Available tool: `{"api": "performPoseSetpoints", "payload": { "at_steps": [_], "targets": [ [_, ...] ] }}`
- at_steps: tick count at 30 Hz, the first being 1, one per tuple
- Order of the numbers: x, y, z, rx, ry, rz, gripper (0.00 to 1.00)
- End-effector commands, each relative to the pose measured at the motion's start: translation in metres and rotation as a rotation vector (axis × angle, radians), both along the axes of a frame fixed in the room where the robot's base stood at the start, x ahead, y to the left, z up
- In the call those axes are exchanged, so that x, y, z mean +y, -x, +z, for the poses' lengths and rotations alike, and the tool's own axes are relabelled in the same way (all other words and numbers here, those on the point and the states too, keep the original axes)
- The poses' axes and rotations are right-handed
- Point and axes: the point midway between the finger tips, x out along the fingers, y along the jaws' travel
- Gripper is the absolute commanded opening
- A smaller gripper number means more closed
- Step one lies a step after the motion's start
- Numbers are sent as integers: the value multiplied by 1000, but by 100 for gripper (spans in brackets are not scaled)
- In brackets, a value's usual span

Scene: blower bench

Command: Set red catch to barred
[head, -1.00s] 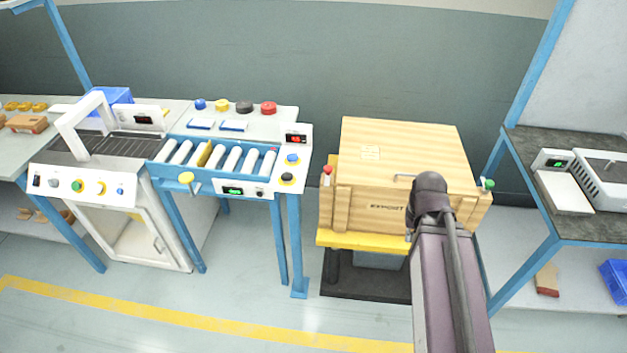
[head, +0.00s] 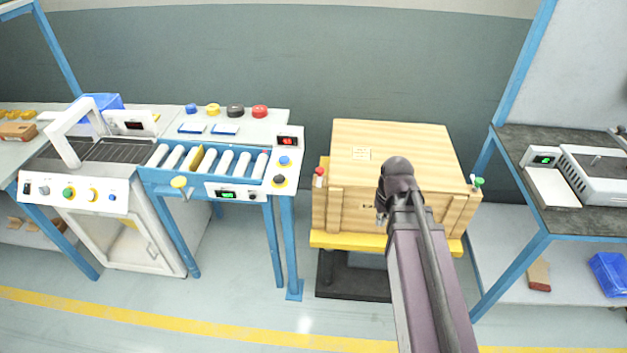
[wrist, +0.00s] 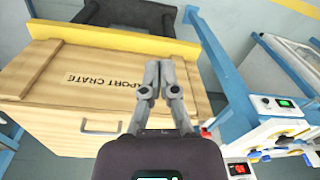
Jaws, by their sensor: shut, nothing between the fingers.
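The red catch (head: 319,177) is a small red-topped piece with a white lower part, at the left end of the wooden export crate (head: 345,215). In the wrist view a small red piece (wrist: 205,133) shows at the crate's edge, partly hidden beside my gripper. Whether the catch is barred is too small to tell. A green-topped catch (head: 479,182) stands at the crate's right end. My gripper (wrist: 158,66) is shut and empty, over the crate's face near the lettering, apart from the red catch. In the head view my arm mostly hides it.
The crate sits on a yellow platform (head: 330,240). A metal handle (wrist: 100,128) is on the crate. A roller conveyor bench (head: 287,200) with buttons stands left of the crate, with a gap between. A dark-topped bench (head: 520,160) is at right.

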Motion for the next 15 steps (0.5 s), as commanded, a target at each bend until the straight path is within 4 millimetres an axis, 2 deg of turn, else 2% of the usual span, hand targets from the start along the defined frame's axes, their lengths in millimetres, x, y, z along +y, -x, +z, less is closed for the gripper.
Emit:
{"api": "performPoseSetpoints", "payload": {
  "at_steps": [1, 8, 15],
  "targets": [
    [10, -21, 2, -6, -13, 65, 0],
    [66, -95, 8, -57, -92, 457, 0],
    [137, -167, 16, -141, -170, 886, 0]
  ]
}}
